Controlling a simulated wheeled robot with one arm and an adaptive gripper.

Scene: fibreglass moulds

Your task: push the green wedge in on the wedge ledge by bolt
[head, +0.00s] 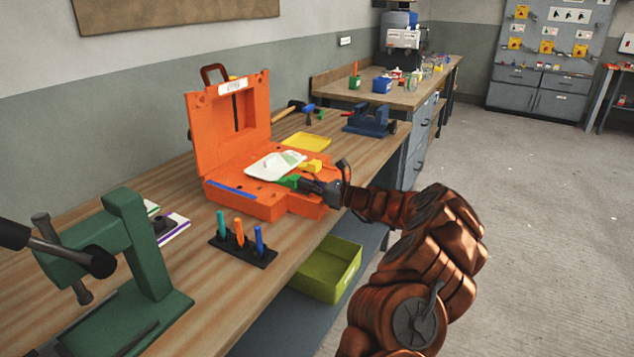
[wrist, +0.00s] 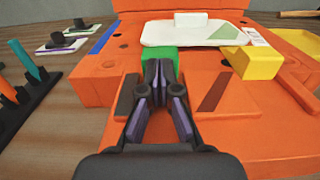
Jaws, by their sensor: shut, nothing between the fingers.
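The green wedge (wrist: 158,53) is at the edge of the white moulded part on the orange mould (wrist: 90,88). It also shows in the head view (head: 289,181), left of my fingertips. My gripper (wrist: 159,66) is shut and empty, its fingertips at the near face of the wedge. I cannot tell whether they touch it. In the head view my gripper (head: 307,185) reaches in over the mould from the right. The fingers hide part of the wedge and of the orange ledge (wrist: 195,105) below it. I cannot make out the bolt.
A yellow wedge (wrist: 253,62) sits to the right, beside the white part (wrist: 190,32). The mould's lid (head: 215,135) stands open behind. A rack of coloured tools (head: 243,250) and a green press (head: 130,250) stand nearer on the bench. A blue vise (head: 370,122) is farther back.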

